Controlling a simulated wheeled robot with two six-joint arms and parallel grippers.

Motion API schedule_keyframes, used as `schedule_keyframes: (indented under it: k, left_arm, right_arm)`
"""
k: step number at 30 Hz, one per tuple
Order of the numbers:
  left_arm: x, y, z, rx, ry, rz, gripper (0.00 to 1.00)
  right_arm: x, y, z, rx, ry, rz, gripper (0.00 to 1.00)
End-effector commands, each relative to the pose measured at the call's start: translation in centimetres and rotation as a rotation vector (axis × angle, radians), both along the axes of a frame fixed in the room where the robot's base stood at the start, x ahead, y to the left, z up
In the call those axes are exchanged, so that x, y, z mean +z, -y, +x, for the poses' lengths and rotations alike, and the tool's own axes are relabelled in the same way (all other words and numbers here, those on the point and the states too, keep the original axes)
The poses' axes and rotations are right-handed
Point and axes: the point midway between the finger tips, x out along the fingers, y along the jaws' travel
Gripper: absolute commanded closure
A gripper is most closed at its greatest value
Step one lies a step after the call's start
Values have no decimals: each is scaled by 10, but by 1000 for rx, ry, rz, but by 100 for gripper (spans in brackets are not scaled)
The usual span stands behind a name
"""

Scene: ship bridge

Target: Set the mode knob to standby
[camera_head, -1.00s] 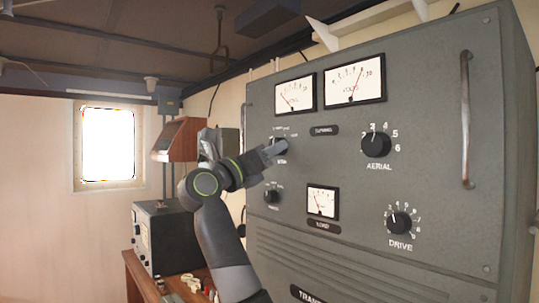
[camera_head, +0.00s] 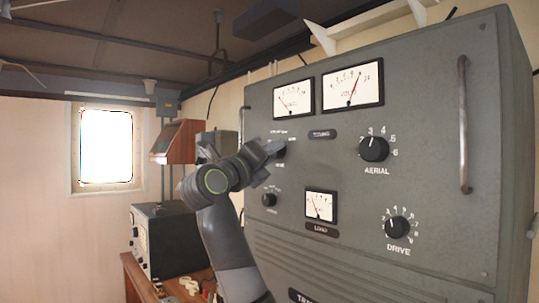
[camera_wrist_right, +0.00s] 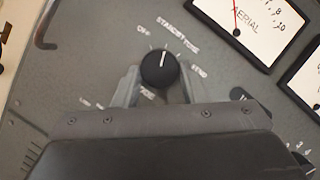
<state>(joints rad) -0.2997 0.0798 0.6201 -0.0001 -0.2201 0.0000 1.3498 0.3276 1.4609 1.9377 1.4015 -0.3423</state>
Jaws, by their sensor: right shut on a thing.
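The mode knob (camera_wrist_right: 159,69) is a round black knob with a white pointer line on the grey transmitter panel (camera_head: 430,100). In the right wrist view its pointer stands nearly straight up, leaning slightly right, toward the STANDBY lettering. My right gripper (camera_wrist_right: 158,82) is shut on the knob, one grey finger on each side. In the head view my right gripper (camera_head: 270,151) reaches the panel and mostly hides the knob. My left gripper is not in view.
The AERIAL knob (camera_head: 374,149), DRIVE knob (camera_head: 397,226) and a small knob (camera_head: 269,200) sit nearby. Meters (camera_head: 352,84) are above and a LOAD meter (camera_head: 321,205) below. A vertical handle (camera_head: 463,125) sticks out at right. A black radio box (camera_head: 165,240) stands on a desk.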

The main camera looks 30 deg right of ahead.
Motion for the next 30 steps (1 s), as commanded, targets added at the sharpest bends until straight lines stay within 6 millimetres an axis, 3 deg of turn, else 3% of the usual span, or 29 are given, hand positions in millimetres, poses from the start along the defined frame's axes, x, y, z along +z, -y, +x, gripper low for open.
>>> schedule_keyframes:
  k: [6, 7, 11, 23, 30]
  left_arm:
    - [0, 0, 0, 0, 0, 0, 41]
    - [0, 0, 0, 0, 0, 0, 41]
    - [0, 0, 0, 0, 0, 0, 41]
    - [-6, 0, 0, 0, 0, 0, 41]
    - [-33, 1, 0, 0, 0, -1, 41]
  right_arm:
    - [2, 0, 0, 0, 3, -2, 85]
    - [2, 0, 0, 0, 3, -2, 58]
    - [1, 0, 0, 0, 3, -1, 41]
    - [-4, -6, -2, 1, 2, 0, 40]
    - [-21, -47, -15, 6, 4, 1, 40]
